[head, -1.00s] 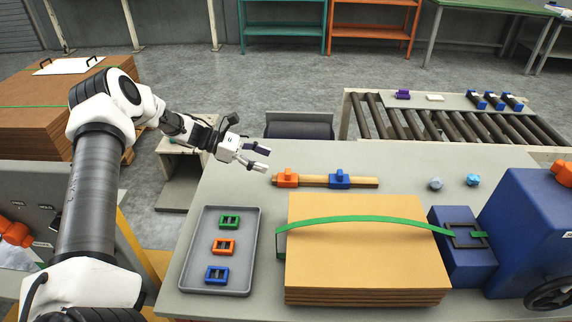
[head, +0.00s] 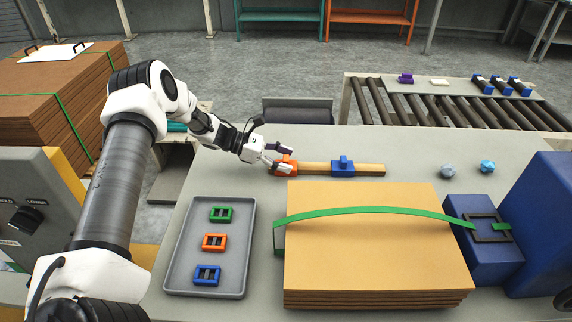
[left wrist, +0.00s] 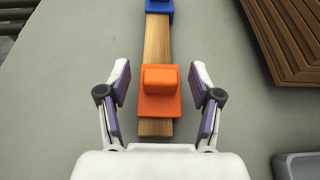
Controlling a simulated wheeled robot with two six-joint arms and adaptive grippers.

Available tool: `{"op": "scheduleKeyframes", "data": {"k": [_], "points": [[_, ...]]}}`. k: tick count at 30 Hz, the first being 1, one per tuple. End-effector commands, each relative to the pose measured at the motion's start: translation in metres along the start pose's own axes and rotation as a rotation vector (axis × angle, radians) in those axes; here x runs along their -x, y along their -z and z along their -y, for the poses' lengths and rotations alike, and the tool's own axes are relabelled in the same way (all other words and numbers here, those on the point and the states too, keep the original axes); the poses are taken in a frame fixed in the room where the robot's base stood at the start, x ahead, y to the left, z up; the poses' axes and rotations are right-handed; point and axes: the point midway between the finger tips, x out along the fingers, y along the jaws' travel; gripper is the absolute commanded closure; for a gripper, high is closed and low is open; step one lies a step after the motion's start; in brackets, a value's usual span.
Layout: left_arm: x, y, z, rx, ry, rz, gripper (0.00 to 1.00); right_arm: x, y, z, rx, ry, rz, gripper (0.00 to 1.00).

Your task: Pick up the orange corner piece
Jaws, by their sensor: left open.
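The orange corner piece (left wrist: 160,88) sits on the near end of a wooden bar (left wrist: 157,40) in the left wrist view. In the head view the orange piece (head: 287,163) is at the bar's left end, partly hidden by my gripper. My left gripper (head: 282,158) is open; in the left wrist view its two fingers (left wrist: 160,100) stand on either side of the orange piece, with a gap on each side. A blue corner piece (head: 343,167) sits farther right on the bar. My right gripper is not in view.
A grey tray (head: 245,255) with green, orange and blue buckles is at the left. A strapped cardboard stack (head: 370,250) lies close in front of the bar. A roller conveyor (head: 440,118) stands behind the table.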

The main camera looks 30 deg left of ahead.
Motion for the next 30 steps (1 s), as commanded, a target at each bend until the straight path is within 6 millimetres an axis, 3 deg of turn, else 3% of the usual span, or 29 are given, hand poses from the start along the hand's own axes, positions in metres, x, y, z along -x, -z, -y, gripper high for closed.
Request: {"op": "scheduleKeyframes", "data": {"k": [5,8,10,11,22,30], "points": [[-0.001,0.0,0.0,0.0,-0.001,0.0,0.35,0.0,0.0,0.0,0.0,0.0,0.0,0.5],[-0.001,0.0,0.0,0.0,-0.001,0.0,0.64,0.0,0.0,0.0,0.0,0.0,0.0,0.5],[-0.001,0.0,0.0,0.0,-0.001,0.0,0.89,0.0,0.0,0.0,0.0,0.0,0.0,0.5],[-0.001,0.0,0.0,0.0,-0.001,0.0,0.92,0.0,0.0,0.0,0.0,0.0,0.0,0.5],[0.002,-0.006,-0.001,-0.001,-0.002,0.002,0.93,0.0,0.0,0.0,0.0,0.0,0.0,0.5],[0.024,-0.061,-0.001,-0.004,-0.004,0.004,0.93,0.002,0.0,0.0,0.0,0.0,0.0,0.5]]}}
